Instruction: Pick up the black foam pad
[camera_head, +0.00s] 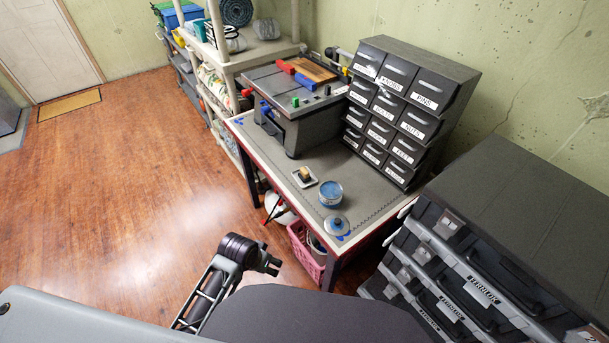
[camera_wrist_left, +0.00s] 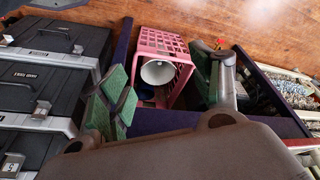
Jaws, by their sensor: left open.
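On the grey workbench top (camera_head: 352,172) there is a small white square dish (camera_head: 296,182) with a small dark and yellowish block (camera_head: 304,174) on it. I cannot tell whether this block is the black foam pad; no other clear pad shows on the bench. My left gripper (camera_head: 270,263) is in front of the bench, below its top in the picture and apart from the block. In the left wrist view its green-padded fingers (camera_wrist_left: 168,78) are spread, with nothing held between them. The block does not show there. My right gripper is not in view.
A round blue tin (camera_head: 330,193) and a lidded container (camera_head: 336,225) stand near the bench's front edge. A labelled drawer cabinet (camera_head: 459,73) and a grey machine (camera_head: 300,105) stand behind. Black tool cases (camera_head: 500,215) stand right. A pink crate (camera_head: 305,252) sits under the bench.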

